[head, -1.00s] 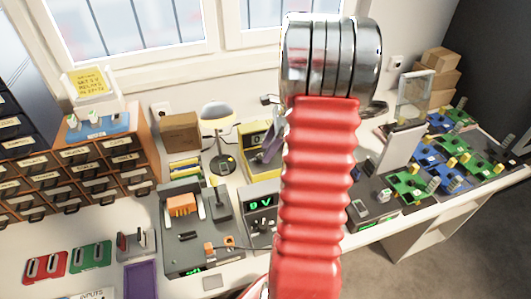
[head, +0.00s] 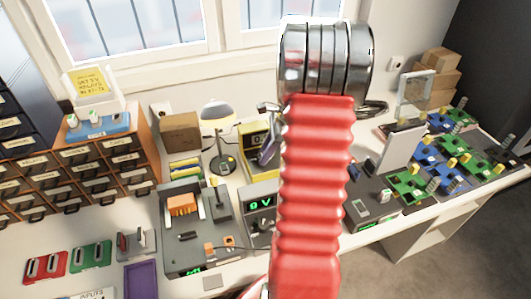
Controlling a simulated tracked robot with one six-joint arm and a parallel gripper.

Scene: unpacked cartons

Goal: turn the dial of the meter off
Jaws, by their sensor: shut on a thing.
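A yellow-cased device (head: 257,138) stands on the bench just left of my arm. It may be the meter, but I cannot tell for sure. A grey-purple part leans in front of it. A grey unit (head: 259,192) with a green "9 V" display stands nearer, partly behind my arm. My red ribbed arm with metal rings rises through the middle of the head view. It hides the bench behind it, and my gripper's fingertips do not show.
A desk lamp (head: 218,112) and a cardboard box (head: 180,132) stand at the back. A grey station (head: 200,255) with an orange block lies left of my arm. Drawer cabinets (head: 92,170) fill the left. Green and blue circuit boards (head: 408,188) cover the bench at right.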

